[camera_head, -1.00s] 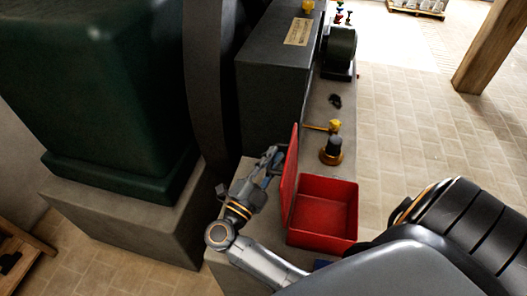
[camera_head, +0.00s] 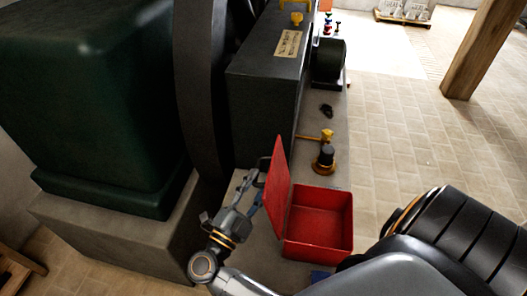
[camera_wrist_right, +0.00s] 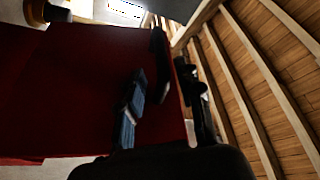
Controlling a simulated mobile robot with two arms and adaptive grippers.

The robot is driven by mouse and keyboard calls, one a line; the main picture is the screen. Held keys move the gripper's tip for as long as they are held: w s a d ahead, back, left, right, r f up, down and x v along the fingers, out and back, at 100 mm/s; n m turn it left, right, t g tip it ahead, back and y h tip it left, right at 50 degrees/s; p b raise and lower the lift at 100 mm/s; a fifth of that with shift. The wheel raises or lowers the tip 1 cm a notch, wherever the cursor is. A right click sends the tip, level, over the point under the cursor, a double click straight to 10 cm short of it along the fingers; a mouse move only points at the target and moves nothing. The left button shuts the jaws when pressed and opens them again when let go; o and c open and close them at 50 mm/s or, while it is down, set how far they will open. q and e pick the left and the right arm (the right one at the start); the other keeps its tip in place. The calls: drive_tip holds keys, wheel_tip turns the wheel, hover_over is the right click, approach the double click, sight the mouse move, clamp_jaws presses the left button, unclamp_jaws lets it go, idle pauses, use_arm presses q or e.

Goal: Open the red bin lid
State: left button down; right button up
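The red bin (camera_head: 318,252) stands on the grey plinth at lower centre in the head view, its empty inside showing. Its red lid (camera_head: 278,188) stands up at the bin's left side, swung clear of the opening, its inner face partly visible. My right gripper (camera_head: 260,182) is at the lid's left, outer side, its fingers apart and close to the lid. I cannot tell whether they touch it. In the right wrist view the lid (camera_wrist_right: 75,90) fills the left, with the separated fingers (camera_wrist_right: 165,100) near its edge. My left gripper is not in view.
A dark machine housing (camera_head: 268,95) and a green block (camera_head: 90,95) stand behind and left of the gripper.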

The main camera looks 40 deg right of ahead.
drive_tip(key=v, duration=0.3)
drive_tip(key=shift+a, duration=0.15)
